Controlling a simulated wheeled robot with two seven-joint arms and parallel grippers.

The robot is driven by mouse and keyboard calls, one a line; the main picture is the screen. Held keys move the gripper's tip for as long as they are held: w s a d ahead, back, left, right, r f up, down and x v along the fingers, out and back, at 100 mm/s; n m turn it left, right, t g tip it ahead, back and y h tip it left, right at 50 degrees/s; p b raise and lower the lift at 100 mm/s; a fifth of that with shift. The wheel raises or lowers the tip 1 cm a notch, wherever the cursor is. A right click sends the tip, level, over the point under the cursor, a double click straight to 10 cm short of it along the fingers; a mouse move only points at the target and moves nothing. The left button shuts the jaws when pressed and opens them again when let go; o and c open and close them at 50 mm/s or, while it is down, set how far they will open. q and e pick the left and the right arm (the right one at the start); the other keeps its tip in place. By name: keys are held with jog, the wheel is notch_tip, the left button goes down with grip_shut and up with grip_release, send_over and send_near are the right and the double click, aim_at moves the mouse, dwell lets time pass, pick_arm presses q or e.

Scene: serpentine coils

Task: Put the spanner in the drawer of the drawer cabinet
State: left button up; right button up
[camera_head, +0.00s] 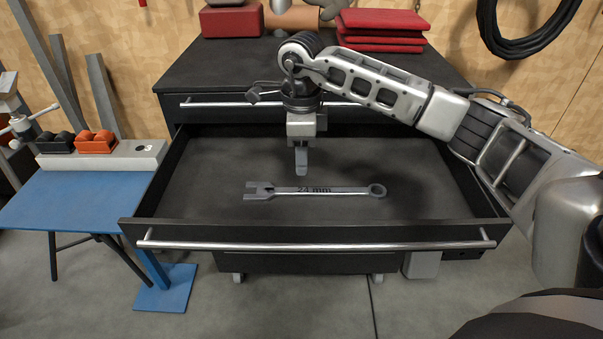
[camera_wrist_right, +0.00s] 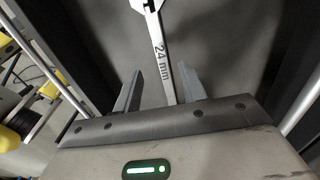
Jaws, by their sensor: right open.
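The spanner (camera_head: 315,191), grey and marked "24 mm", lies flat in the open drawer (camera_head: 420,205) of the black drawer cabinet (camera_head: 240,66). My right gripper (camera_head: 301,172) points down over the drawer, just behind the spanner's handle in the head view. In the right wrist view the spanner (camera_wrist_right: 160,52) runs between the two open fingers (camera_wrist_right: 158,88) and is not gripped. Its lower end is hidden behind the gripper body. My left gripper is not in view.
A blue bench (camera_head: 75,200) with orange and black items stands at the left. The drawer floor around the spanner is clear. The drawer's front wall and handle (camera_head: 315,245) rise at the near side.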

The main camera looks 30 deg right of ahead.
jog(key=shift+r, duration=2.25)
